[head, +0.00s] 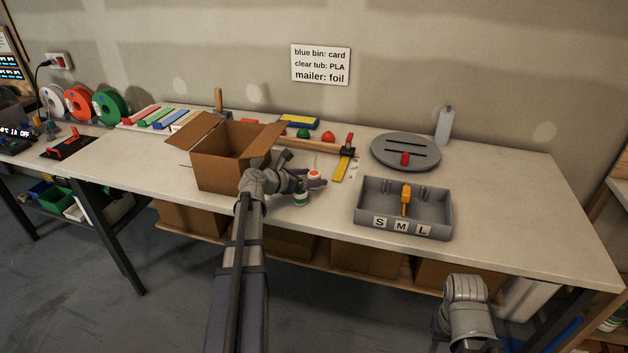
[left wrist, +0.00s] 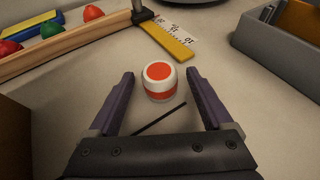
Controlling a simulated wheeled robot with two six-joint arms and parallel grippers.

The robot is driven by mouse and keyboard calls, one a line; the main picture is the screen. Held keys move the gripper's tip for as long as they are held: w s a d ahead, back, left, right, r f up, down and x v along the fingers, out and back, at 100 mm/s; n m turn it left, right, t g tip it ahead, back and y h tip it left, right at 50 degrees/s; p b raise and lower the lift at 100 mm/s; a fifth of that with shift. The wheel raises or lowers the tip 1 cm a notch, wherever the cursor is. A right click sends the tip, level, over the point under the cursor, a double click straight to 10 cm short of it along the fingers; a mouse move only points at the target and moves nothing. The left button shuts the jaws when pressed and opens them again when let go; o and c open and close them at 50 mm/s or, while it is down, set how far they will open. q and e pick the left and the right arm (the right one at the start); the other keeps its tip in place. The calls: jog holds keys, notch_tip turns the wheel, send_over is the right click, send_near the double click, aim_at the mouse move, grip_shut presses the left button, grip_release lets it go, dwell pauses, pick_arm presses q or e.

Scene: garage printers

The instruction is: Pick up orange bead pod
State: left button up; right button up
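The orange bead pod (left wrist: 159,82), a small white round jar with an orange top and an orange band, stands upright on the table. In the head view the pod (head: 314,175) is just beyond my left gripper (head: 311,184). In the left wrist view my left gripper (left wrist: 160,76) is open, with its two purple fingers apart on either side of the pod, and no contact shows. My right arm shows at the lower right of the head view, but its gripper is out of sight.
A green-and-white pod (head: 302,199) stands near my left gripper. An open cardboard box (head: 222,171) is left of it, a grey S/M/L tray (head: 366,215) right. A yellow ruler (left wrist: 166,38) lies behind the pod. A thin dark strip (left wrist: 159,118) lies in front.

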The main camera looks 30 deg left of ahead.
pick_arm(q)
grip_shut()
dwell(0.5)
jog(key=shift+s+a+r+p, duration=0.1)
jog(key=shift+s+r+p, duration=0.25)
jog(key=shift+r+p, duration=0.15)
jog(key=r+p+v, duration=0.1)
jog(key=p+v, duration=0.6)
jog(key=v, duration=0.8)
jog(key=shift+w+r, duration=0.15)
jog(key=shift+w, duration=0.1)
